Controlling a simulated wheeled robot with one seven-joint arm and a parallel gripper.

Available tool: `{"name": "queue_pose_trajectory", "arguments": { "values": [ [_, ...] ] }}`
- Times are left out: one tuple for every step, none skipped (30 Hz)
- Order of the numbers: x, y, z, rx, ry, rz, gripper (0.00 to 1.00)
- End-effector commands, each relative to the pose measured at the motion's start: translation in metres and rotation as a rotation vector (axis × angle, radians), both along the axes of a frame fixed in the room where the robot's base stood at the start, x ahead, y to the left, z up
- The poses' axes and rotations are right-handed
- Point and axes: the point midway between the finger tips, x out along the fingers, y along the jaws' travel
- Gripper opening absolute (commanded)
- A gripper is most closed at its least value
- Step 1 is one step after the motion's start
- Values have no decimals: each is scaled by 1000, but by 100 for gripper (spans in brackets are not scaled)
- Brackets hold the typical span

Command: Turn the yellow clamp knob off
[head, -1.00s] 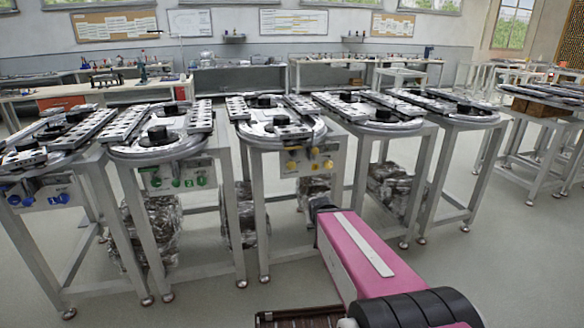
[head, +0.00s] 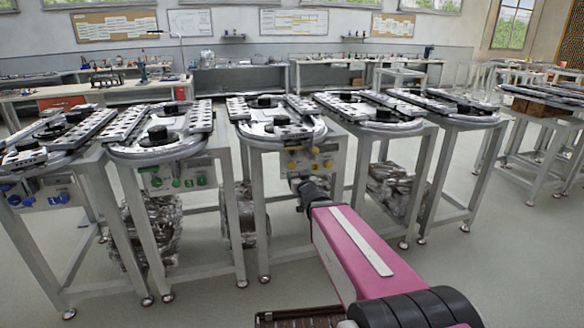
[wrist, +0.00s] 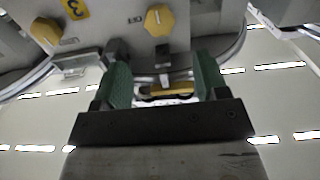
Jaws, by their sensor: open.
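Yellow knobs sit on the front panel of the middle ring-track table (head: 292,165). In the wrist view one yellow knob (wrist: 159,20) is at the top centre, beyond the fingertips and outside the jaws. I cannot read which is the clamp knob. My gripper (wrist: 162,70) is open, its green-padded fingers spread below the panel. A yellow part (wrist: 172,88) shows between the fingers; whether it touches them is unclear. In the head view my gripper (head: 304,186) is just under the panel.
A table with green knobs (head: 177,182) stands to the left, and one with blue knobs (head: 28,200) beyond it. Foil-wrapped bundles (head: 390,185) lie under the tables. Table legs stand on both sides of my arm. The floor in front is clear.

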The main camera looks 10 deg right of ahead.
Motion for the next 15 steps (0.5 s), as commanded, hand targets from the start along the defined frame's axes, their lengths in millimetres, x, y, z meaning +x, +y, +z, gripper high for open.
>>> {"name": "queue_pose_trajectory", "arguments": {
  "values": [
    [10,1,-1,0,0,0,67],
    [14,2,-1,0,0,0,67],
    [20,3,-1,0,0,0,67],
    [25,4,-1,0,0,0,67],
    [31,5,-1,0,0,0,67],
    [38,6,-1,0,0,0,67],
    [44,7,-1,0,0,0,67],
    [49,8,-1,0,1,0,67],
    [56,9,-1,0,1,0,67],
    [62,10,-1,0,1,0,67],
    [67,11,-1,0,1,0,67],
    [73,13,-1,0,1,0,67],
    [77,13,-1,0,1,0,67],
    [81,14,-1,0,1,0,67],
    [85,15,-1,0,1,0,67]
  ]
}}
